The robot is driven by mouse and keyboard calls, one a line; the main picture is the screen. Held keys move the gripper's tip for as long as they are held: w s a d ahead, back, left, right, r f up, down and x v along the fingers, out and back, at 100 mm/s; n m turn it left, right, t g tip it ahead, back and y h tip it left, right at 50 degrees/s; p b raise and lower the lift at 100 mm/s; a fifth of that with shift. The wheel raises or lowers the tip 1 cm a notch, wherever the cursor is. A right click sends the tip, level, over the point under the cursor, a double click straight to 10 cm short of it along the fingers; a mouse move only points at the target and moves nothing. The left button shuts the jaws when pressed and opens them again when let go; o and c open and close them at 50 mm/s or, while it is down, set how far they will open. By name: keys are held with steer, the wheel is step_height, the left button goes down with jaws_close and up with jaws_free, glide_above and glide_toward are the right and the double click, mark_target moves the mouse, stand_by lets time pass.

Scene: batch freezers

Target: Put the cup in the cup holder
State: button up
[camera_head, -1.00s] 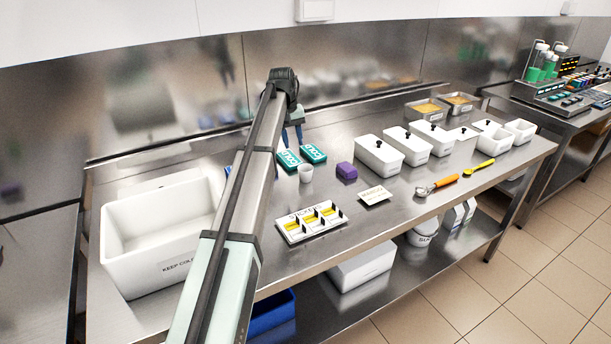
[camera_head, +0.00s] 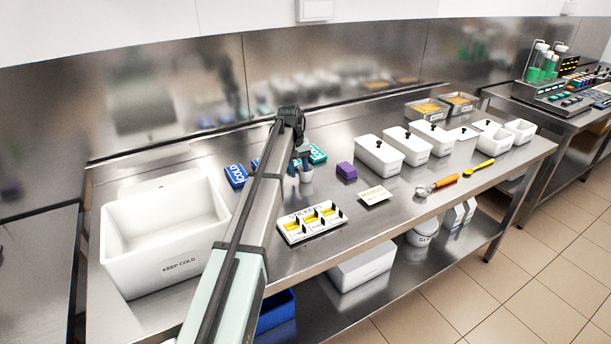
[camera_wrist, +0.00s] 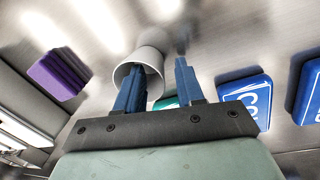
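The white cup (camera_head: 307,177) stands on the steel table beside the teal cold packs, partly hidden by my gripper (camera_head: 301,168). In the wrist view the cup (camera_wrist: 154,46) shows its open rim towards the camera. My gripper (camera_wrist: 160,63) is open, its two blue fingers apart. The left finger overlaps the cup's opening and the right finger is outside the cup, beside its wall. I cannot tell whether either finger touches it. I cannot make out a cup holder for certain in either view.
A purple block (camera_head: 346,171) lies right of the cup, with a teal cold pack (camera_head: 318,154) behind it. A blue cold pack (camera_head: 236,175) lies left. A white bin (camera_head: 118,240) stands at left.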

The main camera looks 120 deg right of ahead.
steer(key=shift+f, duration=0.4)
steer(key=shift+c, duration=0.4)
jaws_close()
steer(key=shift+r, duration=0.15)
